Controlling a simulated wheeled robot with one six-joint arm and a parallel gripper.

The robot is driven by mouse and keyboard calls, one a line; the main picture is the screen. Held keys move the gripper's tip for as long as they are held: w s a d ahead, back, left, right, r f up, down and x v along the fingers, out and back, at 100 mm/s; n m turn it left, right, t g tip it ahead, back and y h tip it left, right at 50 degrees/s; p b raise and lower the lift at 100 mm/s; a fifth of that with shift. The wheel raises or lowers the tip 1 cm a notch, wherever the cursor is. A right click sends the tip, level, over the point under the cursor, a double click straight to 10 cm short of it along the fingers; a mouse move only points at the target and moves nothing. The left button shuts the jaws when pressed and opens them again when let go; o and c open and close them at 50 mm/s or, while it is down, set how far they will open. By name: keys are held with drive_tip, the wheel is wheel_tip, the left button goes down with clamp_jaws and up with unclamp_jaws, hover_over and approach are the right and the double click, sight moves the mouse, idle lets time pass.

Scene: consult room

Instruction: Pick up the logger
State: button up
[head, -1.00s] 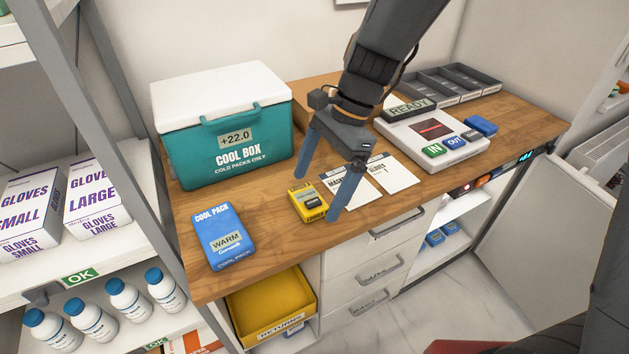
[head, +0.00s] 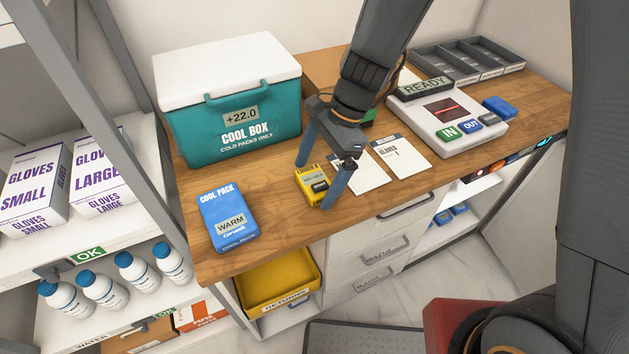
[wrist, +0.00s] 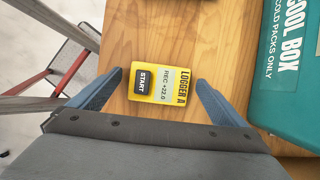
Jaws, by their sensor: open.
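The logger (head: 309,184) is a small yellow box lying flat on the wooden counter, in front of the cool box. In the wrist view the logger (wrist: 158,84) shows "LOGGER A", a "REC +22.0" display and a dark START button. My gripper (head: 319,180) is open, its two blue fingers pointing down on either side of the logger. In the wrist view the fingers (wrist: 159,88) stand left and right of the logger with gaps, and nothing is between them but the logger below. Whether the fingertips touch the counter I cannot tell.
The teal cool box (head: 240,125) stands behind left, reading +22.0. A blue cool pack (head: 226,214) marked WARM lies left. Paper cards (head: 402,158) lie right, then a white device (head: 452,138) reading READY. A yellow RETURNS bin (head: 276,280) sits below the counter edge.

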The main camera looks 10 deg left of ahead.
drive_tip(key=shift+f, duration=0.35)
drive_tip(key=shift+c, duration=0.3)
drive_tip(key=c, duration=1.2)
drive_tip(key=shift+a+r, duration=0.1)
drive_tip(key=shift+r, duration=0.05)
